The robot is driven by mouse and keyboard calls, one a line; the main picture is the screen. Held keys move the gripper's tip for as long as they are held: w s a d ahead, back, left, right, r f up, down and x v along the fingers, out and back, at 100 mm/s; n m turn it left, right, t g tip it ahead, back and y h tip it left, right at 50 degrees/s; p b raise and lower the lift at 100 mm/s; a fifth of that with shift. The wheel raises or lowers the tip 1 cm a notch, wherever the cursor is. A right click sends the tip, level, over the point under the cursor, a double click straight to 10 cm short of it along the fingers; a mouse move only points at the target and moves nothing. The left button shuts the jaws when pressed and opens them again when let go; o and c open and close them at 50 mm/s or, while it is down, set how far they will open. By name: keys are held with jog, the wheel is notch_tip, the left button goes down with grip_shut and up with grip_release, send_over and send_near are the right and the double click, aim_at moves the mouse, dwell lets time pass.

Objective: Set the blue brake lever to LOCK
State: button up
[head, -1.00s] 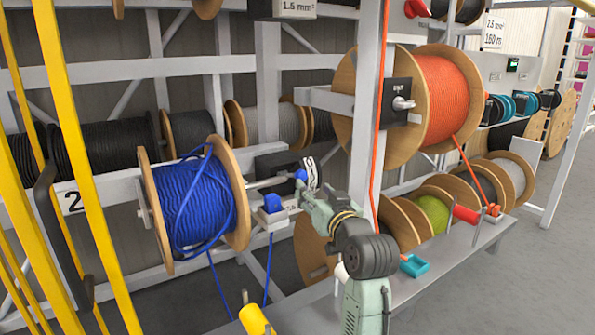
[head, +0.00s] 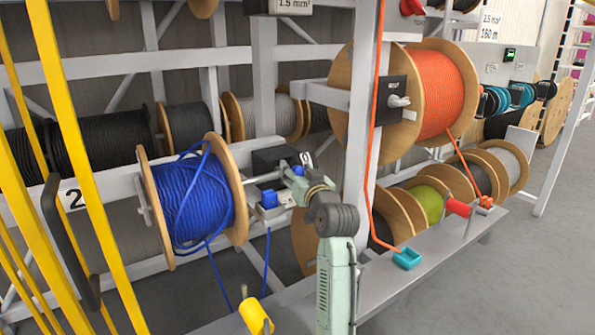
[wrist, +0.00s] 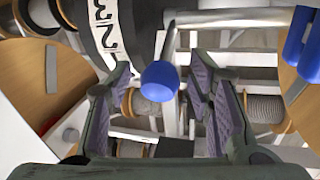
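The blue brake lever shows in the wrist view as a round blue knob (wrist: 160,81) on a grey metal rod. My gripper (wrist: 160,68) is open, with one finger on each side of the knob and visible gaps to both. In the head view my gripper (head: 302,184) is beside the black brake box (head: 277,158), right of the blue cable reel (head: 193,195). There my gripper largely hides the knob. In the wrist view a dark curved plate with a white label (wrist: 103,25) lies left of the rod. I cannot read LOCK on it.
A white block with a blue top (head: 268,198) sits just left of my gripper. The orange reel (head: 445,95) and its hanging orange cable (head: 372,130) are to the right. Yellow posts (head: 75,150) stand at the left. A grey shelf (head: 440,245) runs below.

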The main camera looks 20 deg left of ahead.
grip_shut()
dwell(0.4)
